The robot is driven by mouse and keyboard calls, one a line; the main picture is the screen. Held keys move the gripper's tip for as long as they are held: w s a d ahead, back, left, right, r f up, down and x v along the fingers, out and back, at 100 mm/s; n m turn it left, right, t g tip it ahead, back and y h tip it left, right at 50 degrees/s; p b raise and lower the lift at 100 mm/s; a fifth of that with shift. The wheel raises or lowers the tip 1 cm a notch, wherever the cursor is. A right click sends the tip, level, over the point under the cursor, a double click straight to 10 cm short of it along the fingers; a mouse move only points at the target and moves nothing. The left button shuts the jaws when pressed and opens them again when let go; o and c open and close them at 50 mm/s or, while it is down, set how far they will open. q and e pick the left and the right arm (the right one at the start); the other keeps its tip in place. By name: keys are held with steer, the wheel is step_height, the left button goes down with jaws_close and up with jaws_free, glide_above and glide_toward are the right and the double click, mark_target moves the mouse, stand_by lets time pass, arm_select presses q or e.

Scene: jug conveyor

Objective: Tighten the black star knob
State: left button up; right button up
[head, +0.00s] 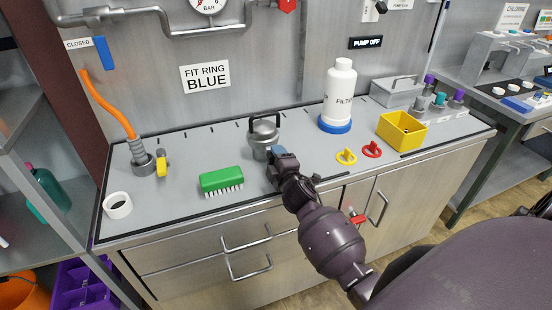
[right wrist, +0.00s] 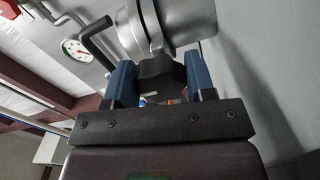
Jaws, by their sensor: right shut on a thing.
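The grey metal pot-like housing (head: 264,138) with a dark handle over its lid stands on the bench, left of the middle. It also shows in the right wrist view (right wrist: 180,22), close up at the top. The black star knob (right wrist: 160,70) sits at the housing's side, between the blue fingers. My right gripper (head: 277,158) reaches the housing from the front right and hides the knob in the head view. In the right wrist view my right gripper (right wrist: 155,82) is shut on the knob. My left gripper is not in view.
A green brush (head: 221,180) lies just left of the housing. A yellow ring (head: 346,157) and a red ring (head: 371,149) lie to the right, near a yellow bin (head: 402,131). A white filter bottle (head: 340,92) stands behind. An orange hose (head: 108,105) is at the left.

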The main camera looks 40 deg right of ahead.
steer(key=o, duration=0.9)
steer(key=shift+o, duration=0.2)
steer(key=v, duration=1.1)
steer(key=shift+w+d, duration=0.1)
steer(key=s+a+f+m+g+y, duration=0.2)
steer(key=s+a+f+m, duration=0.2)
steer(key=s, duration=0.5)
steer(key=s+a+f+m+g+y, duration=0.2)
steer(key=s+a+f+m+g, duration=0.1)
steer(key=s+f+m, duration=0.4)
step_height(320, 180, down, 4)
steer(key=shift+s+a+f+m+g, duration=0.1)
steer(key=shift+s+a+m+g, duration=0.3)
steer(key=shift+s, duration=0.55)
